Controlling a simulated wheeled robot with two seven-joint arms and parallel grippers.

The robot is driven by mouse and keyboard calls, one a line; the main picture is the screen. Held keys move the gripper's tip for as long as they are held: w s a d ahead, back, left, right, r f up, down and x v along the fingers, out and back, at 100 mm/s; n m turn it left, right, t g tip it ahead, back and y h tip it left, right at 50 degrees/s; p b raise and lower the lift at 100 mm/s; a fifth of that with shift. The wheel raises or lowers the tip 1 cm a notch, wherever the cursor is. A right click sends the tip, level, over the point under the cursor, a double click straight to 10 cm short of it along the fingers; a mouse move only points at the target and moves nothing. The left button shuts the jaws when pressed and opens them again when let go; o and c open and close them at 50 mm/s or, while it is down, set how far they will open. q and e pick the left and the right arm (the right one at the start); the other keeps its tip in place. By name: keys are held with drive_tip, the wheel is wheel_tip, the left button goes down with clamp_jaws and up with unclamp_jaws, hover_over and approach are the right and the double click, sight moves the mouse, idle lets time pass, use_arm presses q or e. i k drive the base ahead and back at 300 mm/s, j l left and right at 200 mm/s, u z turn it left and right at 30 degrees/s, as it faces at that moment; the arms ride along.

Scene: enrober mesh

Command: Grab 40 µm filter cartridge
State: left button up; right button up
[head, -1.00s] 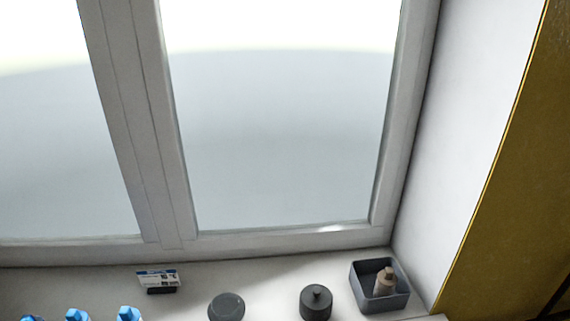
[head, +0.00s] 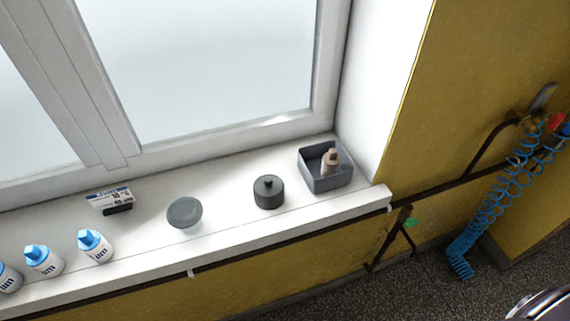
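Several white cartridges with blue caps stand in a row on the window sill at the left. The nearest to the middle is a cartridge (head: 95,246), beside it is another cartridge (head: 43,260), and one more cartridge (head: 8,278) is cut by the left edge. Their labels end in "um"; the numbers cannot be read, so I cannot tell which is 40 µm. A small sign card (head: 109,199) stands behind them. A used-looking brownish cartridge (head: 330,161) stands in a grey square bin (head: 325,184) at the sill's right end. Neither gripper shows.
A dark lidded pot (head: 268,192) and a grey round dish or lid (head: 184,213) stand on the sill (head: 228,203), with clear room between them. A coiled blue hose (head: 490,205) hangs on the yellow wall at right. A dark pipe runs below the sill.

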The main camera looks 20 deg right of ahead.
sight(91, 242)
drive_tip(key=k+j, duration=0.85)
drive_tip(key=j, duration=0.15)
drive_tip(key=k+j+u, duration=0.1)
drive_tip(key=k+j, duration=0.7)
drive_tip(key=j, duration=0.2)
